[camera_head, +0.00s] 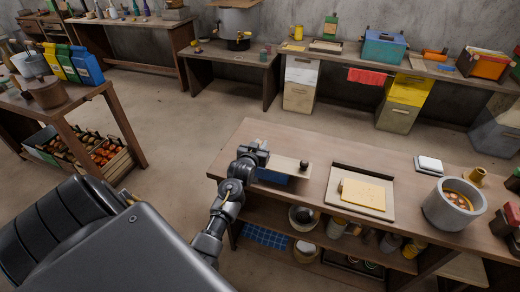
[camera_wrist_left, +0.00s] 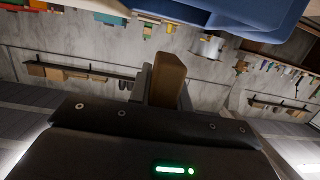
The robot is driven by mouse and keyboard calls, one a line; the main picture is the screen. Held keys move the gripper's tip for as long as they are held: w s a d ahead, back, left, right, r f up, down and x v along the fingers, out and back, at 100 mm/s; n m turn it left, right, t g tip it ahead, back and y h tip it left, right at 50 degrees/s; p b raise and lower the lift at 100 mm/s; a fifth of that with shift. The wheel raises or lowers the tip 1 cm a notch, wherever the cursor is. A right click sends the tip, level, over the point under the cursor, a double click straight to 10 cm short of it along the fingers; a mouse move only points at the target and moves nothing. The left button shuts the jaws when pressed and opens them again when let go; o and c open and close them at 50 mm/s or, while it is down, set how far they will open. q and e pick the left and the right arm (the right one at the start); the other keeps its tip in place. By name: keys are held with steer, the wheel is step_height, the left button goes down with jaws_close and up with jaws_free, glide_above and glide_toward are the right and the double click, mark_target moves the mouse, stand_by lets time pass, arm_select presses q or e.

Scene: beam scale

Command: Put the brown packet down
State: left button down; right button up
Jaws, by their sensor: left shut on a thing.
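My left gripper (camera_head: 256,150) is over the left end of the near table, at the left end of a pale beam. In the left wrist view its fingers (camera_wrist_left: 167,84) are shut on the brown packet (camera_wrist_left: 169,76). In the head view the packet is too small or hidden to make out. The pale beam (camera_head: 287,164) lies above a blue base (camera_head: 271,177), and a dark round weight (camera_head: 304,165) sits toward its right end. A blue body (camera_wrist_left: 255,14) fills the top right of the left wrist view, close to the packet. My right gripper is not in view.
Right of the beam, a pale board (camera_head: 343,207) holds a yellow slab (camera_head: 363,194). Farther right are a white-topped scale (camera_head: 430,163), a brass piece (camera_head: 477,176) and a grey pot (camera_head: 452,216). The near table (camera_head: 268,133) has bare wood behind the beam.

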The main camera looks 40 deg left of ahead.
arm_select(q)
step_height(320, 180, down, 2)
steer(key=shift+f, duration=0.15)
steer(key=shift+f, duration=0.1)
steer(key=shift+f, duration=0.5)
steer(key=c, duration=1.3)
jaws_free()
